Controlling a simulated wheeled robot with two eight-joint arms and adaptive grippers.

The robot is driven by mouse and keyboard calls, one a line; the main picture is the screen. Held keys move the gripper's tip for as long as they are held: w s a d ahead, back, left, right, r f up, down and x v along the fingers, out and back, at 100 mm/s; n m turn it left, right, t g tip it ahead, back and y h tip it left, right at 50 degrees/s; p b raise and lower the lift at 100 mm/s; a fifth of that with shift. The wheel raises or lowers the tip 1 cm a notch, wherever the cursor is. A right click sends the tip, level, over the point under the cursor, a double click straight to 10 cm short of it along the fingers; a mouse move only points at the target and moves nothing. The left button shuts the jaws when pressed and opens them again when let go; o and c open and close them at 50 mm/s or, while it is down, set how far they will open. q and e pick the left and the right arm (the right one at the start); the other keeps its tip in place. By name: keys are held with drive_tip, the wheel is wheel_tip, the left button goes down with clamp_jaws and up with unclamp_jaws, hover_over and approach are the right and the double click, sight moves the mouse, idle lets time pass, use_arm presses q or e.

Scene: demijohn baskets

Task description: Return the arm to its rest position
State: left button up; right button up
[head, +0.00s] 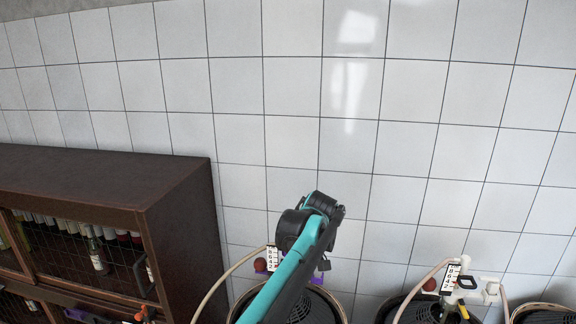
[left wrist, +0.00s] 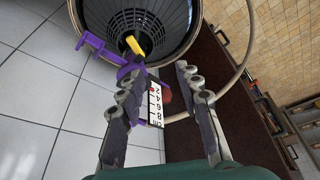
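My left arm, teal and black, rises from the bottom middle of the head view in front of a dark demijohn basket (head: 328,302). Its gripper is hidden behind the arm's links there. In the left wrist view my left gripper (left wrist: 156,68) is open, its two grey fingers wide apart with nothing held. Beyond the fingers are the basket (left wrist: 118,22), a purple clamp (left wrist: 97,46) near the left fingertip, a white cm scale (left wrist: 155,103) and a dark red ball partly behind it. Contact with the clamp cannot be told. My right gripper is not in view.
A dark wooden cabinet (head: 110,190) with bottles stands at the left. A pale hose (head: 222,282) curves beside the basket. More baskets (head: 425,311) with a hose and a scale (head: 450,278) stand at the right. A white tiled wall (head: 400,130) is behind.

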use_arm(q)
drive_tip(key=s+a+f+m+t+h+b, duration=0.1)
drive_tip(key=s+a+f+m+b, duration=0.25)
drive_tip(key=s+a, duration=0.4)
drive_tip(key=s+a+f+m+t+h+b, duration=0.1)
drive_tip(key=s+a+f+m+b, duration=0.2)
drive_tip(key=s+a, duration=0.45)
drive_tip(key=s+a+f+m+t+b, duration=0.1)
drive_tip(key=s+a+f+b, duration=0.1)
drive_tip(key=s+f, duration=0.5)
drive_tip(key=s+a+f+m+t+b, duration=0.1)
drive_tip(key=s+a+f+b, duration=0.1)
drive_tip(key=s+f+b, duration=0.2)
drive_tip(key=s+f, duration=0.3)
drive_tip(key=f, duration=0.1)
drive_tip(key=shift+a+h, duration=0.35)
drive_tip(key=shift+h, duration=0.05)
